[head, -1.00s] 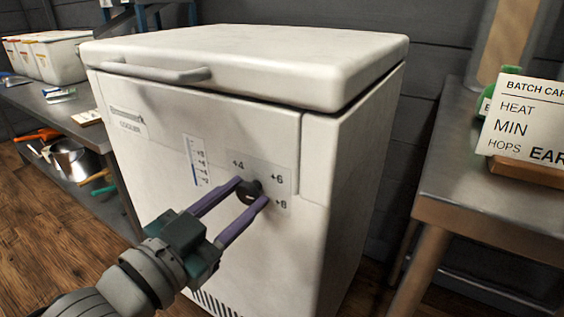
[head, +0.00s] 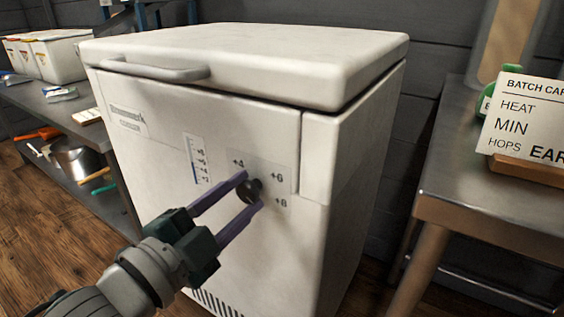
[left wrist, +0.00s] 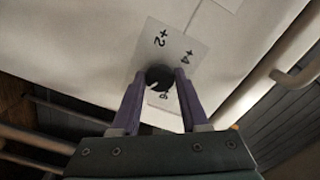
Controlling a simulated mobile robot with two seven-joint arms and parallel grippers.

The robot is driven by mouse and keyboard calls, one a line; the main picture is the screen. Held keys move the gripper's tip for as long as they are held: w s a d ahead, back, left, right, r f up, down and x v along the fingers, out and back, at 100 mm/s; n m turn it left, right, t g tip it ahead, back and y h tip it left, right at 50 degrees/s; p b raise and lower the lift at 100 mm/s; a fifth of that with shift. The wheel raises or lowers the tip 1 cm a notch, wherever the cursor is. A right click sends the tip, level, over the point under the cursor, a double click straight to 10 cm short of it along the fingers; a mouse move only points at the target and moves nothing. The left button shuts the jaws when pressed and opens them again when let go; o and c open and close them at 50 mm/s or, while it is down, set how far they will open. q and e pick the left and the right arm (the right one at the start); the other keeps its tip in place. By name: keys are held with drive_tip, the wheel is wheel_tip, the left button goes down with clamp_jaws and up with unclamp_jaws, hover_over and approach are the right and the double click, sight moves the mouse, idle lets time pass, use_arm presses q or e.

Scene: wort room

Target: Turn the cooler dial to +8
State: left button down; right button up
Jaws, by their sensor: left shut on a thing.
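The cooler (head: 345,170) is a white chest with a closed lid. Its black dial (head: 255,187) sits on a pale scale plate (head: 285,184) on the front, with +4, +6 and +8 readable in the head view. My left gripper (head: 253,189) is shut on the dial, one purple finger on each side. In the left wrist view the dial (left wrist: 158,75) sits between the fingertips, with +2, +4 and +6 around it. A pale mark on the dial points to the lower left there; I cannot tell which number it meets. My right gripper is not in view.
A thermometer strip (head: 197,158) is on the cooler front, left of the dial. A steel table (head: 455,195) with a batch card (head: 525,120) stands at the right. A shelf unit (head: 65,108) with tubs and tools stands at the left. The lid handle (head: 155,70) juts out above.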

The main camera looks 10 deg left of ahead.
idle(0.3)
use_arm(q)
drive_tip(key=shift+c, duration=2.1)
unclamp_jaws()
drive_tip(key=shift+s, duration=0.1)
drive_tip(key=shift+s+a+p, duration=0.1)
drive_tip(key=shift+s+p, duration=0.2)
drive_tip(key=p+v, duration=0.2)
drive_tip(key=v, duration=0.7)
drive_tip(key=shift+p, duration=0.3)
